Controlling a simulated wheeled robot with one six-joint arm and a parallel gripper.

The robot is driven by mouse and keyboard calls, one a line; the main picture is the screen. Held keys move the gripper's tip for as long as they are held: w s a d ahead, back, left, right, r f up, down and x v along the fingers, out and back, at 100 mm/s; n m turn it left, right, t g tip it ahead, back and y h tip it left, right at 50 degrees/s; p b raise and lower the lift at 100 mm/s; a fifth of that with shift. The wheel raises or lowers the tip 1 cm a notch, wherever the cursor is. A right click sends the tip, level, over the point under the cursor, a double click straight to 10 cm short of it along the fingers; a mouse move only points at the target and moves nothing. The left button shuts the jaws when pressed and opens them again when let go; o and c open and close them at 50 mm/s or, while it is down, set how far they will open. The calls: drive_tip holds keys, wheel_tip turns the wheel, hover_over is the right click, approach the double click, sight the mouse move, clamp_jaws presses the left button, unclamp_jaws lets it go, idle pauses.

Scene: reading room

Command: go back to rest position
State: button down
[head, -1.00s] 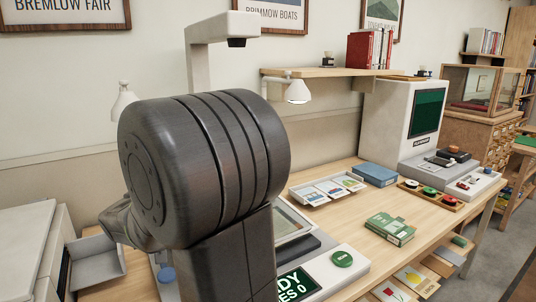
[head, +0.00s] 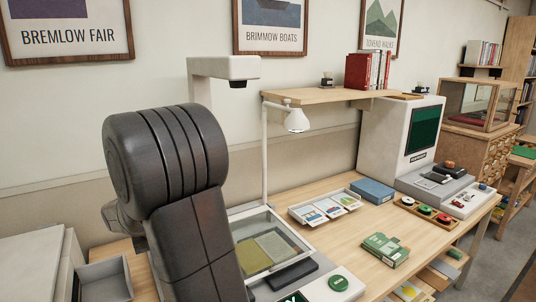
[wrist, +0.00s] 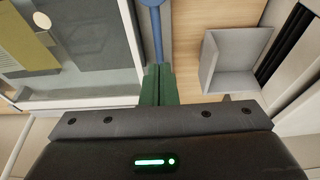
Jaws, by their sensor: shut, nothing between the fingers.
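My gripper (wrist: 158,85) shows in the wrist view as two green fingers pressed together, with nothing between them. It points over the desk, between a glass-topped scanner bed (wrist: 80,45) at the left and an open grey tray (wrist: 232,62) at the right. A blue rod-like part (wrist: 156,25) shows just beyond the fingertips; I cannot tell if it touches them. In the head view my dark arm stands at centre left and the fingers are out of sight.
The wooden desk (head: 365,225) carries the scanner (head: 268,243), a card tray (head: 325,207), a green box (head: 386,249), a blue box (head: 372,190) and a white reader (head: 398,135). A lamp (head: 296,121) and shelf (head: 325,94) stand behind. The grey tray (head: 104,279) sits at left.

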drive_tip(key=shift+w+a+r+g+h+p, duration=0.3)
drive_tip(key=shift+w+r+p, duration=0.35)
drive_tip(key=shift+p, duration=0.65)
drive_tip(key=shift+w+a+r+g+h+p, duration=0.2)
drive_tip(key=shift+w+a+r+g+p, duration=0.35)
drive_tip(key=shift+p, duration=0.75)
drive_tip(key=shift+s+d+r, duration=0.1)
drive_tip(key=shift+d+r, duration=0.05)
